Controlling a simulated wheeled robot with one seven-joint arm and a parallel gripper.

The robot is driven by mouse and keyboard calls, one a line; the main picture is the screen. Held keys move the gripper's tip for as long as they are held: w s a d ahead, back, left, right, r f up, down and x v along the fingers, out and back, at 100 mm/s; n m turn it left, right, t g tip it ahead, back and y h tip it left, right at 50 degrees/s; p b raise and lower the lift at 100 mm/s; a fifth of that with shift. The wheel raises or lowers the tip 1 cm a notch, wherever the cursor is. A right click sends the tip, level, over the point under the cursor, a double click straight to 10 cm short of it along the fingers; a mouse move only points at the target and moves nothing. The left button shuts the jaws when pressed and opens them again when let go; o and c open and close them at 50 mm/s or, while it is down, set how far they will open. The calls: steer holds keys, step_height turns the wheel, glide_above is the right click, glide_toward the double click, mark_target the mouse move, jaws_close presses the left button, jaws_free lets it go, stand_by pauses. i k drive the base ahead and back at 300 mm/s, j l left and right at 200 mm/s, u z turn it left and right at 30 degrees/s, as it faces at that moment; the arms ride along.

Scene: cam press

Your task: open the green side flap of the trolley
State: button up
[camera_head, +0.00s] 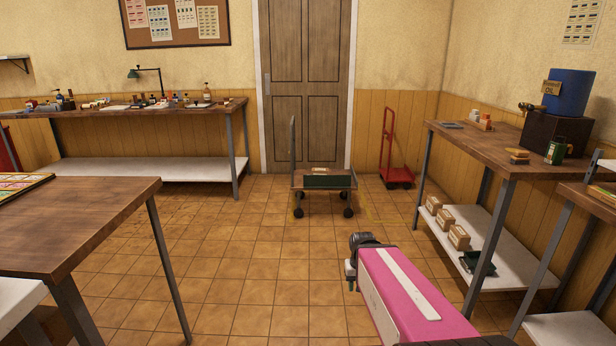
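The trolley (298,184) stands on the tiled floor in front of the door, with an upright grey handle at its left end and dark wheels. A dark green panel (328,182), which looks like the side flap, shows low on its near side. It is small in view, and I cannot tell its exact angle. My gripper (350,280) is at the end of my pink arm, well on the near side of the trolley and apart from it. Its fingers are too small and dark to tell whether they are open.
A small tan box (320,171) shows on the trolley. A red hand truck (389,150) stands behind it at the right. A workbench (480,150) with a lower shelf of boxes is at the right, a wooden table (90,215) at the left. Open floor lies between.

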mark_target(310, 181)
steer(key=i, duration=1.9)
steer(key=i+j, duration=0.1)
steer(key=i, duration=1.8)
steer(key=l+z, duration=0.05)
steer(key=l, duration=0.05)
